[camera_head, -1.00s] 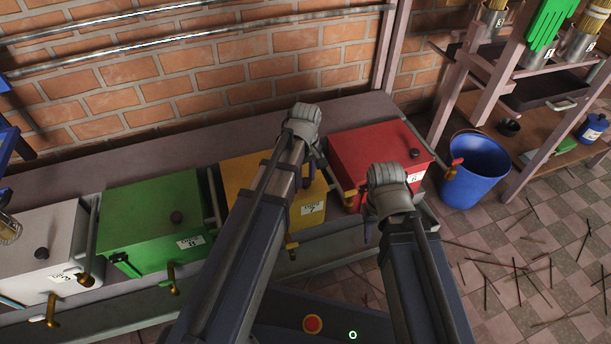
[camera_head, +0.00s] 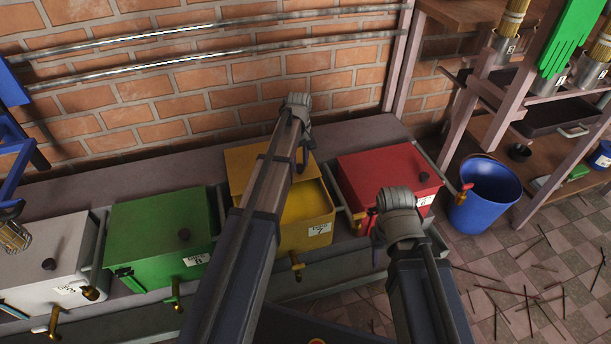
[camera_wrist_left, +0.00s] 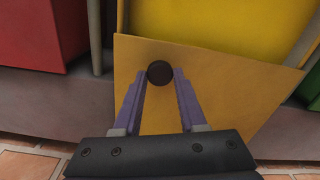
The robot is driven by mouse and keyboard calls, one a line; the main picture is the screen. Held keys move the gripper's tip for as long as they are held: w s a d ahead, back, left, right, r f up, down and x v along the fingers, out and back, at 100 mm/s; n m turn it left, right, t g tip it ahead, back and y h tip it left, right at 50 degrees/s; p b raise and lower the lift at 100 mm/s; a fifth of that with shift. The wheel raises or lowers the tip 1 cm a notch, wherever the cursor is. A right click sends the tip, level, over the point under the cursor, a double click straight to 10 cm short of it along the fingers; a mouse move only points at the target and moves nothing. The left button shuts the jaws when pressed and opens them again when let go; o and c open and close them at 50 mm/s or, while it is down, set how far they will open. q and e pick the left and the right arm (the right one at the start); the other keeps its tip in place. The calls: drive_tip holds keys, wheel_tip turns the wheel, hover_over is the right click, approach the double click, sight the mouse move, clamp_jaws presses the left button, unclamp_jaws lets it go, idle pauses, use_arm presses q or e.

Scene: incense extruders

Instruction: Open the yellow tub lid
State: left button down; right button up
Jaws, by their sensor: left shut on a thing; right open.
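The yellow tub (camera_head: 308,235) stands between the green and red tubs. Its lid (camera_head: 248,164) is swung up at the back, and yellow interior shows below it. In the left wrist view the lid (camera_wrist_left: 207,92) has a dark round knob (camera_wrist_left: 160,72), with the open tub (camera_wrist_left: 220,22) beyond. My left gripper (camera_wrist_left: 161,86) is shut on this knob, one purple finger on each side. In the head view my left arm hides the knob and part of the tub. My right gripper (camera_head: 376,252) is open in front of the red tub, mostly hidden by its wrist.
A red tub (camera_head: 385,180) is on the right. Closed green (camera_head: 150,235) and white (camera_head: 50,250) tubs are on the left. A brick wall (camera_head: 200,90) with pipes stands behind. A blue bucket (camera_head: 487,195) and shelf stand at the right; thin sticks litter the floor.

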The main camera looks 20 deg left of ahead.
use_arm(q)
drive_tip(key=shift+w+a, duration=0.45)
drive_tip(key=shift+w, duration=0.2)
drive_tip(key=shift+w+a, duration=0.4)
drive_tip(key=shift+w, duration=0.2)
drive_tip(key=shift+c, duration=2.3)
unclamp_jaws()
drive_tip(key=shift+r, duration=0.1)
wheel_tip(320, 180, up, 8)
drive_tip(key=p, duration=0.8)
drive_tip(key=shift+f, duration=0.2)
